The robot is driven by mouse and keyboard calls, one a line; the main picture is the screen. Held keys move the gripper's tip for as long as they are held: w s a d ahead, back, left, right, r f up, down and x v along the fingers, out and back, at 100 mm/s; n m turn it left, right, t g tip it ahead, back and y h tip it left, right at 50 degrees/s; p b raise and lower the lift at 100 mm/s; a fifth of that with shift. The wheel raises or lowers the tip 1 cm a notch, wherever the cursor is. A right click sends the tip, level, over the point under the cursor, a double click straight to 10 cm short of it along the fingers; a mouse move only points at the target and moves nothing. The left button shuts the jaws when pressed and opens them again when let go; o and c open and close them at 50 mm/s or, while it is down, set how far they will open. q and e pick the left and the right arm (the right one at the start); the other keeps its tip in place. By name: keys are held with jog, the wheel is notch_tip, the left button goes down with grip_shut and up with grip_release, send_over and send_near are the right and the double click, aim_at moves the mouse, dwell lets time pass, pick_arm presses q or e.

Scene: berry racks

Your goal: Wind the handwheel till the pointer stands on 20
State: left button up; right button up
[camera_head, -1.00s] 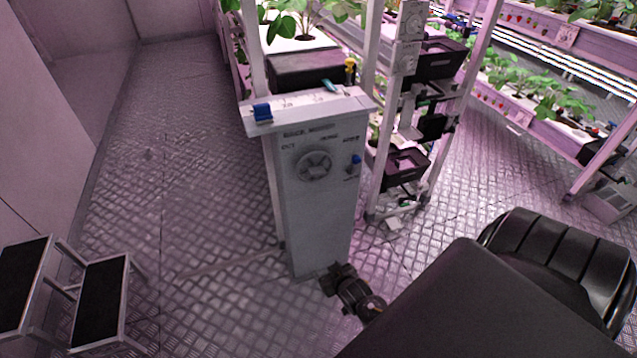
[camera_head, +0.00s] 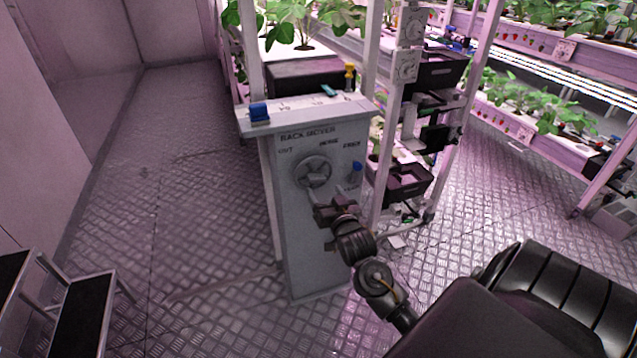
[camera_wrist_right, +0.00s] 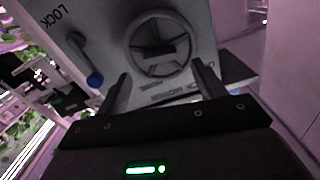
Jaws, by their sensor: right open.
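The round grey handwheel (camera_head: 313,172) is on the front face of a grey cabinet (camera_head: 315,245) labelled "RACK MOVER". In the right wrist view the handwheel (camera_wrist_right: 161,43) shows large, with a bar across its hub. My right gripper (camera_head: 324,203) is just below and in front of the wheel. Its two fingers are apart with nothing between them. A blue block (camera_head: 259,112), perhaps the pointer, sits at the left end of the marked ledge on the cabinet top. The scale numbers are too small to read. My left gripper is out of view.
A lock lever with a blue knob (camera_head: 357,167) is right of the wheel; its knob (camera_wrist_right: 95,81) is near one finger in the wrist view. A yellow-topped item (camera_head: 350,76) stands behind the ledge. A step stool (camera_head: 78,310) stands at lower left. The floor left of the cabinet is clear.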

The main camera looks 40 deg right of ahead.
aim_at(318, 181)
jog(key=x, duration=0.6)
jog(key=c, duration=1)
